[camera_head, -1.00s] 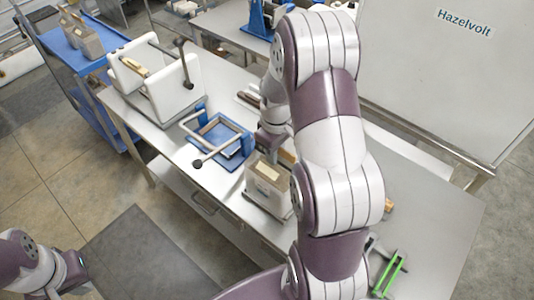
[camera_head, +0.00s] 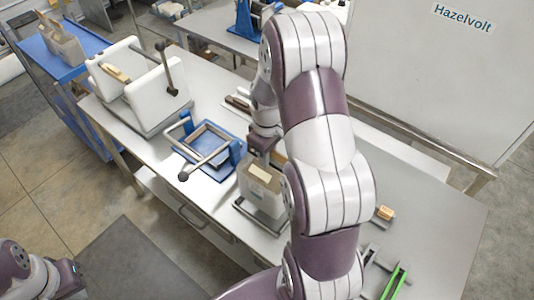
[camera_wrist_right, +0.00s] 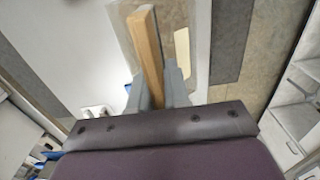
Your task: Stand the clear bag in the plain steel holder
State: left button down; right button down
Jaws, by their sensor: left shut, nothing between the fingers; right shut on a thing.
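The clear bag (camera_head: 258,187) has pale contents and a cream label. It hangs upright under my right gripper (camera_head: 263,150) in the head view. In the right wrist view the right gripper (camera_wrist_right: 163,88) is shut on the bag's tan top strip (camera_wrist_right: 146,50), and the bag's clear side (camera_wrist_right: 198,65) shows beyond. The plain steel holder (camera_head: 262,222) is a low metal frame at the bag's base. I cannot tell whether the bag rests in it; my right arm hides part of both. My left gripper (camera_head: 72,277) is at the lower left, away from the table, shut and empty.
A blue holder (camera_head: 183,147) stands left of the bag. A white holder with dark-knobbed rods (camera_head: 160,102) stands further left. More bags (camera_head: 62,45) are on a blue cart. A small tan block (camera_head: 385,212) and a green-handled tool (camera_head: 394,281) lie at right.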

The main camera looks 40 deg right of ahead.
aim_at(267, 171)
notch_tip(267, 171, down, 2)
jog(key=shift+f+b, duration=0.1)
jog(key=shift+b, duration=0.65)
jog(key=shift+s+a+f+b, duration=0.1)
jog(key=shift+f+b, duration=0.35)
jog(key=shift+f, duration=0.2)
notch_tip(267, 171, down, 2)
jog(key=shift+b, duration=0.5)
jog(key=shift+f, duration=0.55)
